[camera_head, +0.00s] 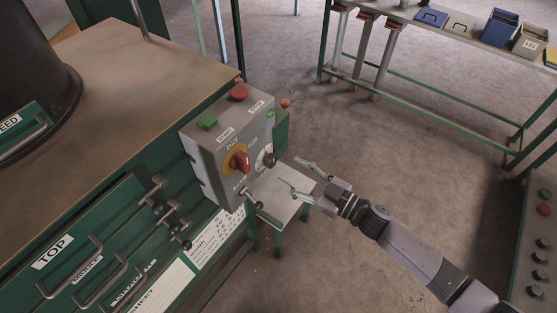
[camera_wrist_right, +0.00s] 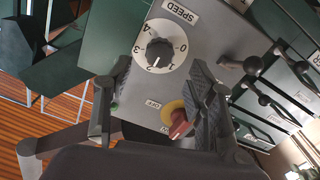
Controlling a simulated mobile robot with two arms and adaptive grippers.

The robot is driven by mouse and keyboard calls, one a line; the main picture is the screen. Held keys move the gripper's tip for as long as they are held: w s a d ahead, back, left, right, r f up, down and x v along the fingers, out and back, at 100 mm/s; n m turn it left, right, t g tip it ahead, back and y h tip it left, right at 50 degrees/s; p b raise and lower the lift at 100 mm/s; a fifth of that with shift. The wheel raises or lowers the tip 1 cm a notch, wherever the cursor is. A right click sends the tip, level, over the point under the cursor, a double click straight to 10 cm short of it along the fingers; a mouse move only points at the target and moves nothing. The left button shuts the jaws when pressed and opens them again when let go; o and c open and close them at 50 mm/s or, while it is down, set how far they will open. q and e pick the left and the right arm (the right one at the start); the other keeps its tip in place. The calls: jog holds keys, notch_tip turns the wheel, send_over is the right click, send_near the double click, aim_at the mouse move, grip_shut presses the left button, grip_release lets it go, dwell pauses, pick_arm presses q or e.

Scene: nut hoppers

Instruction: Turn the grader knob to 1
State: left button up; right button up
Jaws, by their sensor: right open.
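A grey control box (camera_head: 205,150) is fixed to the front of the green bench. On its face is a black knob (camera_head: 270,160) on a white numbered dial, beside a red switch on a yellow plate (camera_head: 238,162). In the wrist view the black knob (camera_wrist_right: 159,52) sits on a dial (camera_wrist_right: 145,37) marked 0 to 4 under the word SPEED; its exact setting is hard to read. My right gripper (camera_head: 289,171) is open and empty, a short way off the box, facing the knob. Its fingers (camera_wrist_right: 160,72) frame the knob without visible contact. My left gripper is out of view.
The red switch (camera_wrist_right: 178,122) lies close to the fingers in the wrist view. The box top carries a red button (camera_head: 240,93) and a green one (camera_head: 207,122). Levers (camera_head: 165,205) stick out at left. Open floor (camera_head: 400,150) lies to the right.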

aim_at(274, 163)
jog(key=x, duration=0.5)
jog(key=shift+w+a+p, duration=0.15)
jog(key=shift+p, duration=0.25)
jog(key=shift+c, duration=0.5)
jog(key=c, duration=1)
